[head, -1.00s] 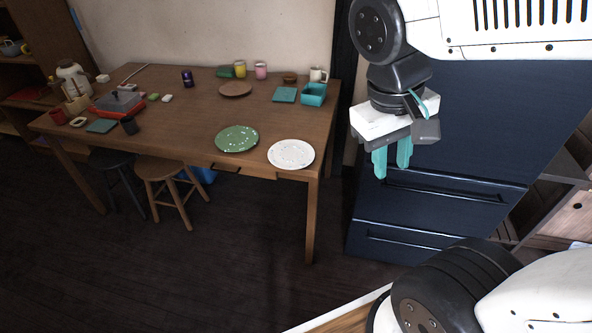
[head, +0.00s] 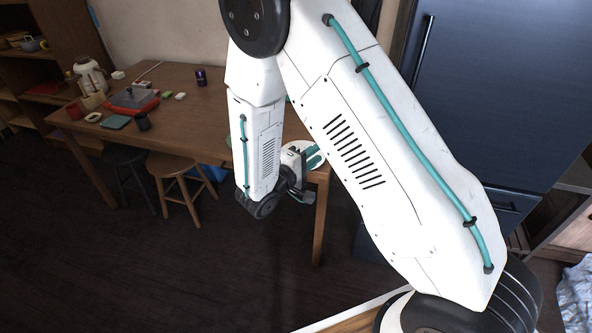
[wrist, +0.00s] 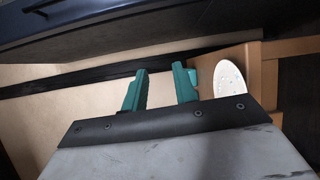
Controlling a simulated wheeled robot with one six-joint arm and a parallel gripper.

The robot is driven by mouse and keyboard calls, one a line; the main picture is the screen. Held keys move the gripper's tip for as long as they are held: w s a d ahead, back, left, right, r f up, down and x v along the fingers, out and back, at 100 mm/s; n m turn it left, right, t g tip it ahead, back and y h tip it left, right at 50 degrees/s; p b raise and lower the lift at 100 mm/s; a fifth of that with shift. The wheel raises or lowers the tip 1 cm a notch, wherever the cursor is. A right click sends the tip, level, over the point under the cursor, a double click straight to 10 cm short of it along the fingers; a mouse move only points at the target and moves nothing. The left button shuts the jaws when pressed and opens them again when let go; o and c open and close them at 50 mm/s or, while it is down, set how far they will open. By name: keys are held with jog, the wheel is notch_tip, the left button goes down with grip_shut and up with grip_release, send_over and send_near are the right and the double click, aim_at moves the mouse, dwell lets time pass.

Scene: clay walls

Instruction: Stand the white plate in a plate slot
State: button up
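The white plate (wrist: 229,87) lies on the wooden table, right of my fingers in the wrist view. In the head view it is mostly hidden behind my arm and gripper, at the table's near right corner. My gripper (wrist: 160,88) has its two teal fingers apart with nothing between them. It is apart from the plate in the wrist view. In the head view my gripper (head: 314,158) shows small beside the forearm, at that same corner. I cannot make out a plate slot in either view.
Two stools (head: 172,176) stand under the front edge. A dark blue cabinet (head: 490,90) stands right.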

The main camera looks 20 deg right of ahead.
jog(key=w+a+f+n+t+y, duration=0.1)
jog(key=a+f+n+t+y, duration=0.2)
jog(key=f, duration=0.4)
jog(key=w+a+f+n+t+y, duration=0.1)
jog(key=a+f+n+t+y, duration=0.1)
jog(key=a+f+t, duration=0.4)
jog(key=w+d+f+g, duration=0.1)
jog(key=w+d+g, duration=0.1)
jog(key=w+d, duration=0.5)
jog(key=shift+w, duration=0.4)
grip_shut()
notch_tip(320, 180, up, 2)
jog(key=shift+r, duration=0.2)
jog(key=shift+s, duration=0.1)
jog(key=s+a+r, duration=0.5)
jog(key=s+a, duration=0.3)
jog(key=s, duration=0.3)
